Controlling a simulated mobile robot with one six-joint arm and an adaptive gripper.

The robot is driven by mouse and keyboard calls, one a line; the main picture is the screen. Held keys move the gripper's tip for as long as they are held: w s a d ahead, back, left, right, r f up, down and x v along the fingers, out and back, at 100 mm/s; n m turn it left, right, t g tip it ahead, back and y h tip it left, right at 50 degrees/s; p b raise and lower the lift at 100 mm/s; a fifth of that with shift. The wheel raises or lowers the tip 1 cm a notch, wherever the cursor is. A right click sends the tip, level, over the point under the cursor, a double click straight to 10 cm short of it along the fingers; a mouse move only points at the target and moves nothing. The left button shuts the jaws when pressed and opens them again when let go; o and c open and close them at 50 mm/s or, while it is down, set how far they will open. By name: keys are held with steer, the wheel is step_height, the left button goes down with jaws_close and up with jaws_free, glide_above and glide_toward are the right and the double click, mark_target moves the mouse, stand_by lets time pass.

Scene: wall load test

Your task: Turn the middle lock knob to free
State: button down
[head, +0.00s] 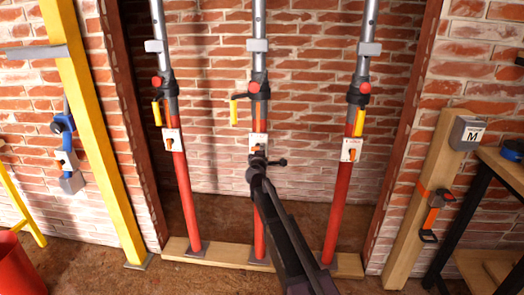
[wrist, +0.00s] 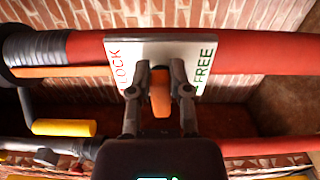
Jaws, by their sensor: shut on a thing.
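The middle prop has a red lower tube (head: 259,235) and a white lock plate (head: 258,139) at mid-height. In the wrist view the plate (wrist: 143,50) reads LOCK in red on the left and FREE in green on the right. The orange middle lock knob (wrist: 160,92) stands between my fingers, its long side running up and down in that view, between the two words. My gripper (wrist: 160,85) is shut on the knob, a finger on each side. In the head view my gripper (head: 257,160) is at the plate and hides most of the knob.
Similar props with lock plates stand at left (head: 172,140) and right (head: 351,150). The middle prop's yellow handle (head: 234,112) sticks out above the plate. A wooden sill (head: 215,253) lies under the props. A yellow post (head: 95,130) and a workbench (head: 500,165) flank the opening.

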steer(key=shift+w+m, duration=0.1)
steer(key=shift+m, duration=0.3)
steer(key=c, duration=0.6)
jaws_free()
steer(key=shift+f, duration=0.1)
steer(key=shift+o, duration=0.2)
steer(key=s, duration=1.2)
steer(key=shift+a, duration=0.2)
